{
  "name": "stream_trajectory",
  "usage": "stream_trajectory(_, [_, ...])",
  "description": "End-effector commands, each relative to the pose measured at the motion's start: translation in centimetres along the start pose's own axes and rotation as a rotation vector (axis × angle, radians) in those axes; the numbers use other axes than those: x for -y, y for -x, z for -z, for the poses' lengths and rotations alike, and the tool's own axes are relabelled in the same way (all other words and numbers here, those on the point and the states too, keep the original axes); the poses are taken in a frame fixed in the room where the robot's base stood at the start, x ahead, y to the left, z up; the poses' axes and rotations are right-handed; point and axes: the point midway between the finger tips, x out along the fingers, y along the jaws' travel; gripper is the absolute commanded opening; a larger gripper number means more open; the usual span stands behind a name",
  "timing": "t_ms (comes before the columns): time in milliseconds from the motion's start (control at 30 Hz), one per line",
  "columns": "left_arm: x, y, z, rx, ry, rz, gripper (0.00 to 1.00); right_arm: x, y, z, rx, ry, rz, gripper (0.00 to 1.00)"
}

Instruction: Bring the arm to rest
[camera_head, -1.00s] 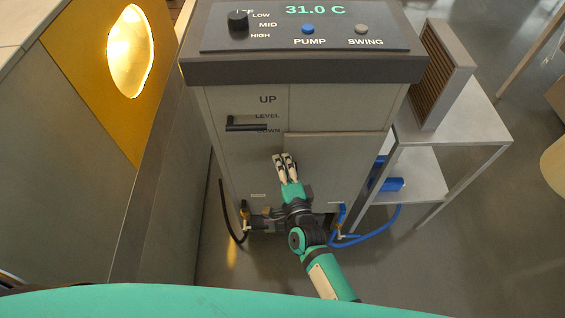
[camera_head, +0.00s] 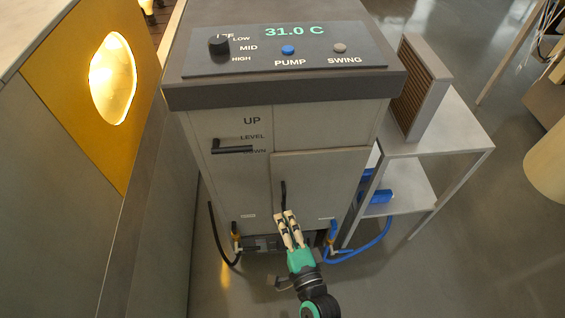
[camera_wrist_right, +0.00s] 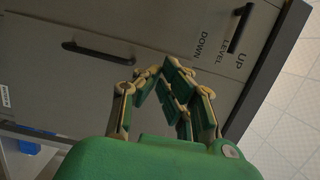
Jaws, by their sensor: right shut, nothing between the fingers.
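My right gripper (camera_head: 288,222) is in front of the lower part of the grey cabinet (camera_head: 232,185). It is shut and empty, its fingers pointing up toward the black vertical handle (camera_head: 283,196) of the cabinet door (camera_head: 325,180). In the head view its fingertips overlap the handle's lower end; I cannot tell the gap there. In the right wrist view the shut fingers (camera_wrist_right: 165,75) show apart from the door handle (camera_wrist_right: 98,53). My left gripper is in neither view.
The cabinet top has a panel with a knob (camera_head: 219,45), a blue PUMP button (camera_head: 288,50) and a SWING button (camera_head: 340,47). A side table (camera_head: 440,140) stands right. A blue hose (camera_head: 370,238) and black hose (camera_head: 215,230) hang low.

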Motion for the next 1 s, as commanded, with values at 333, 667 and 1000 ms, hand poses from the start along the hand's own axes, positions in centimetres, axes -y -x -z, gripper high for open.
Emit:
stream_trajectory(333, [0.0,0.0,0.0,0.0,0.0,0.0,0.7,-3.6,0.7,0.3,0.018,0.095,-0.082,0.0])
stream_trajectory(667, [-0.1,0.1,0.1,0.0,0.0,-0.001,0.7,-24.5,10.2,4.5,0.247,0.664,-0.596,0.0])
stream_trajectory(1000, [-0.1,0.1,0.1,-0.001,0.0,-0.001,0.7,-38.9,29.7,9.5,0.73,1.06,-1.083,0.0])
